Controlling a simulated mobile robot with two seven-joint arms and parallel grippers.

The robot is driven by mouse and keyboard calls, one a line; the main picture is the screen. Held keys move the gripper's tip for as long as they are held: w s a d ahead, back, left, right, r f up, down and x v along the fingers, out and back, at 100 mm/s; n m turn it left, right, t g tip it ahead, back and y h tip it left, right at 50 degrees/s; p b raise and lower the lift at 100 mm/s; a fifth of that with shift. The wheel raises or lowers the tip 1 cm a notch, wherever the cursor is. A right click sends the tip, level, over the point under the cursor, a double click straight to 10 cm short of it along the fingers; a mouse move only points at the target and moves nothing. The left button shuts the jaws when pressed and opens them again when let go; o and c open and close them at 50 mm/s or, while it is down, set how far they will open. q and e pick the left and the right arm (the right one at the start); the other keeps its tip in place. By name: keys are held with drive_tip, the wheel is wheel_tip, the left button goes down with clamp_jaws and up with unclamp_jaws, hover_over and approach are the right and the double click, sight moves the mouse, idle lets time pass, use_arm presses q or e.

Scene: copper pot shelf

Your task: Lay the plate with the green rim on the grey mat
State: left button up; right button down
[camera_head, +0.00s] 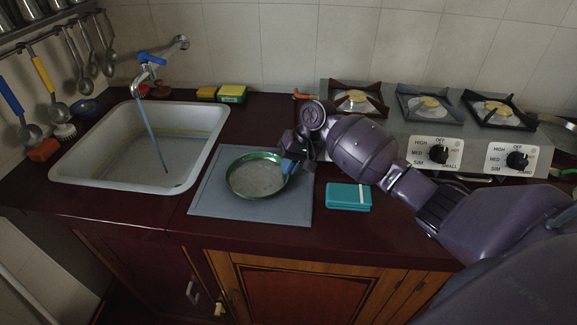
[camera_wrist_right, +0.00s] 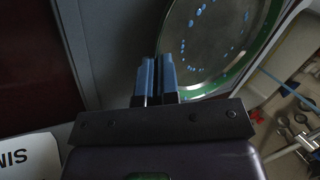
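The plate with the green rim (camera_head: 256,176) is over the middle of the grey mat (camera_head: 213,207). Its centre is greyish, and bluish spots show on it in the right wrist view (camera_wrist_right: 222,38). My right gripper (camera_head: 288,167) is at the plate's right edge. Its two blue fingers (camera_wrist_right: 156,78) are close together at the green rim and look shut on it. The part of the rim between the fingers is hidden. I cannot tell whether the plate touches the mat. My left gripper is not in view.
A sink (camera_head: 140,150) with a blue-handled tap stands left of the mat. A stove (camera_head: 430,130) is at the back right. Sponges (camera_head: 232,93) lie by the wall. Utensils hang at the left.

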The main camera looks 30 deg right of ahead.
drive_tip(key=shift+r, duration=0.1)
drive_tip(key=c, duration=1.8)
unclamp_jaws()
drive_tip(key=o, duration=0.4)
drive_tip(key=shift+o, duration=0.2)
drive_tip(key=p+v, duration=0.2)
drive_tip(key=v, duration=1)
